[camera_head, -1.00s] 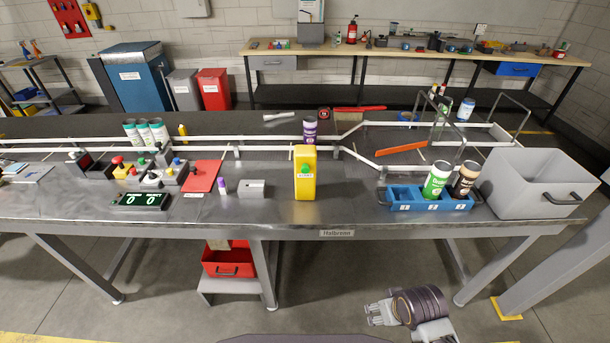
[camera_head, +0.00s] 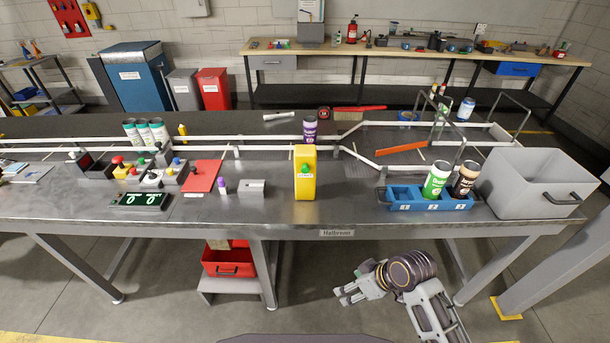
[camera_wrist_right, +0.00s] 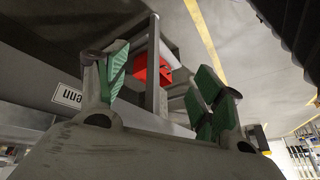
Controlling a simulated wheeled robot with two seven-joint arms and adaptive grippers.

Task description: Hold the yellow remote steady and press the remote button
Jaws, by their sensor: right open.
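The yellow remote (camera_head: 305,174) stands upright near the front edge of the table, with a green button (camera_head: 306,169) on its front face. My right gripper (camera_head: 340,297) is below the table's front edge, lower and to the right of the remote, apart from it. Its fingers, with green pads, are spread and empty in the right wrist view (camera_wrist_right: 160,90). The remote does not show in the right wrist view. My left gripper is not in view.
The table edge (camera_head: 338,233) lies between my right gripper and the tabletop. A blue can holder (camera_head: 405,206) and a grey bin (camera_head: 520,195) stand to the right. A grey block (camera_head: 253,188) and a red panel (camera_head: 201,176) lie left of the remote.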

